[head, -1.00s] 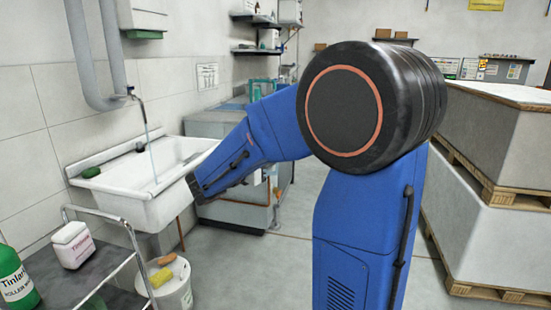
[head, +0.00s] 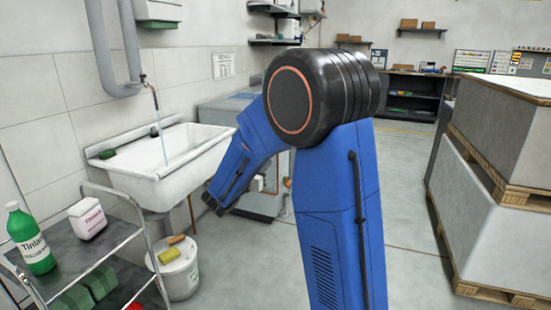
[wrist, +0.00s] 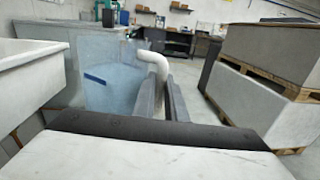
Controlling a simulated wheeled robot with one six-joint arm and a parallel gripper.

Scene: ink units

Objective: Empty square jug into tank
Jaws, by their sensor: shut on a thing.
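In the wrist view a pale blue, see-through square jug (wrist: 108,88) with a blue strip on its side stands out in front of my gripper (wrist: 162,88). Its thick white handle (wrist: 150,57) curves between the two grey fingers, which are shut on it. The jug looks about upright; its contents I cannot make out. A grey-blue unit (head: 222,112), perhaps the tank, stands beyond the sink, partly behind my arm.
A white sink (head: 160,180) with a running tap is at left. A trolley (head: 65,255) in front holds a green bottle (head: 31,238) and a white container (head: 87,218). A white bucket (head: 178,275) stands below. Stacked pallet loads (head: 500,190) fill the right. Floor between is clear.

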